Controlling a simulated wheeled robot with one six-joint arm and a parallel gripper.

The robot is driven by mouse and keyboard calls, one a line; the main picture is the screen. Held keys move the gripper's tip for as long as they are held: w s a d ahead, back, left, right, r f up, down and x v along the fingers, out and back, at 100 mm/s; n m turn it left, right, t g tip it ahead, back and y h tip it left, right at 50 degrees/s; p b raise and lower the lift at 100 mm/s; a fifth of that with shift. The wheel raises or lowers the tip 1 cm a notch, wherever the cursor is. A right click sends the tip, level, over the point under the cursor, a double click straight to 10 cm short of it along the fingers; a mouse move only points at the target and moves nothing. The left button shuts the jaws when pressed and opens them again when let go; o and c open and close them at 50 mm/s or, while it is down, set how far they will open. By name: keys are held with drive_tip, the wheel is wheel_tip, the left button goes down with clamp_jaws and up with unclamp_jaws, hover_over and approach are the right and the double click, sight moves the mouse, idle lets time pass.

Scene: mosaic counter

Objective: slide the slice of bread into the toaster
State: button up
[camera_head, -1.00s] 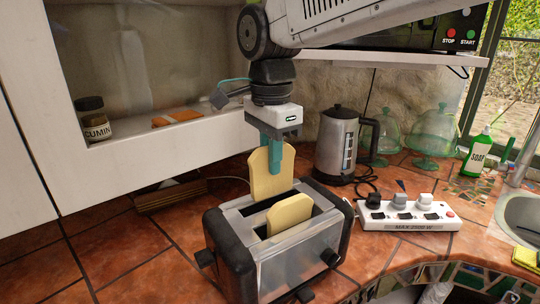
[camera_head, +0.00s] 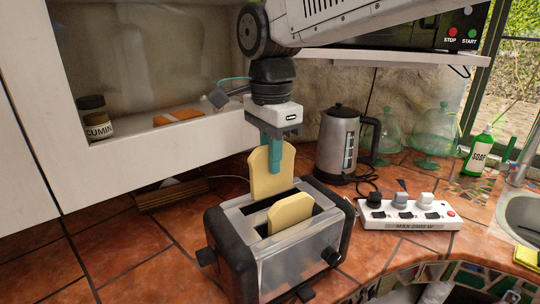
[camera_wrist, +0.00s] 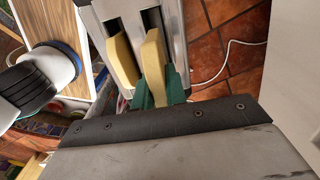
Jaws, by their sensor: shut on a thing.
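The slice of bread (camera_head: 268,184) stands upright at the far slot of the toaster (camera_head: 297,262), its lower end hidden behind the slot's edge. Most of the slice still shows above the toaster. My gripper (camera_head: 275,162) is shut on its upper part from above. In the wrist view the held slice (camera_wrist: 153,55) lies between the teal fingers of my gripper (camera_wrist: 158,88). A second slice (camera_head: 289,212) sits lower in the near slot, with only its top part out; it also shows in the wrist view (camera_wrist: 120,60).
A white power strip (camera_head: 409,214) with plugs lies right of the toaster. A steel kettle (camera_head: 337,145) stands behind it. Glass domes (camera_head: 434,130), a green soap bottle (camera_head: 478,154) and a sink (camera_head: 525,218) are farther right. The tiled counter at left front is clear.

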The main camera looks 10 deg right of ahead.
sight(271, 193)
drive_tip(key=shift+f, duration=0.15)
idle(0.5)
drive_tip(key=shift+f, duration=2.15)
drive_tip(key=o, duration=0.5)
drive_tip(key=shift+c, duration=0.2)
drive_tip(key=o, duration=0.6)
drive_tip(key=shift+c, duration=0.2)
